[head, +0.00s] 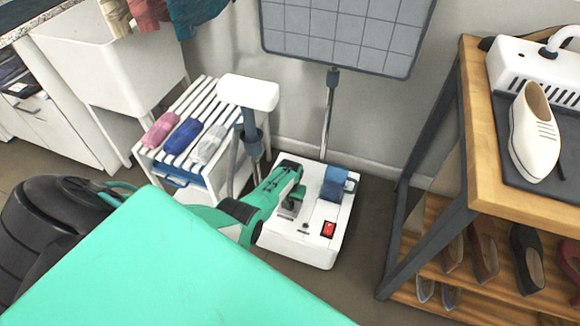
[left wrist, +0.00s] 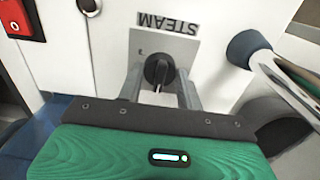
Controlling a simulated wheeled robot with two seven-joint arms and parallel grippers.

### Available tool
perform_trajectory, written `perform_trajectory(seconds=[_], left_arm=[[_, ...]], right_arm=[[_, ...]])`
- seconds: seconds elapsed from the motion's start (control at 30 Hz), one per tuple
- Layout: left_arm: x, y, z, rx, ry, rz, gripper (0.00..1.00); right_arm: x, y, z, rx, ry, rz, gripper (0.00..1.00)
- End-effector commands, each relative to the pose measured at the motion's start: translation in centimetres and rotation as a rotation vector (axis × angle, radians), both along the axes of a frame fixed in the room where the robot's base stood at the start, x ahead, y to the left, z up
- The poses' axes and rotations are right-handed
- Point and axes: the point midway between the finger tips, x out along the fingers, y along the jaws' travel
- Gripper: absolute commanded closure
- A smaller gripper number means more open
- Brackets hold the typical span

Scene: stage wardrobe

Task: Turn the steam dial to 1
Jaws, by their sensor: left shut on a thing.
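The steam dial (left wrist: 159,70) is a round black knob on a grey plate (left wrist: 185,47) marked STEAM, which appears upside down in the left wrist view. A white pointer line on it points to the bottom of that view. No scale numbers can be read. My left gripper (left wrist: 160,80) has its two grey fingers on either side of the dial, shut on it. In the head view, my left gripper (head: 290,207) is over the top of the white steamer base (head: 293,247), and the dial is largely hidden there. My right gripper is not in view.
The base carries a red switch (head: 328,229) and a blue tank (head: 333,184). A pole (head: 326,115) and a steam head on a stand (head: 248,92) rise close by. A slatted rack (head: 190,95) stands left, a wooden shoe bench (head: 475,180) right.

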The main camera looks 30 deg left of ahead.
Motion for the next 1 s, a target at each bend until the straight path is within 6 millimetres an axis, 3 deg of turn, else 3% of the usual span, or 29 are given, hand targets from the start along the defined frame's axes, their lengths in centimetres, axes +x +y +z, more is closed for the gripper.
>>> perform_trajectory(seconds=[0.47, 0.5, 0.6, 1.0], left_arm=[[0.11, 0.03, 0.06, 0.001, -0.003, 0.018, 0.87], [0.11, 0.03, 0.06, 0.001, -0.003, 0.018, 0.62], [0.1, 0.02, 0.05, 0.001, -0.003, 0.017, 0.42], [0.07, 0.03, 0.52, 0.0, -0.002, 0.016, 0.42]], right_arm=[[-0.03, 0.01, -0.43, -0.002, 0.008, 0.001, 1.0], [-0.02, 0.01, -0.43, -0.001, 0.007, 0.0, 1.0], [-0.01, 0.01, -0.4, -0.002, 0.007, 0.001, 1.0], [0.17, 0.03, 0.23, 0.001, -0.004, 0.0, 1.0]])
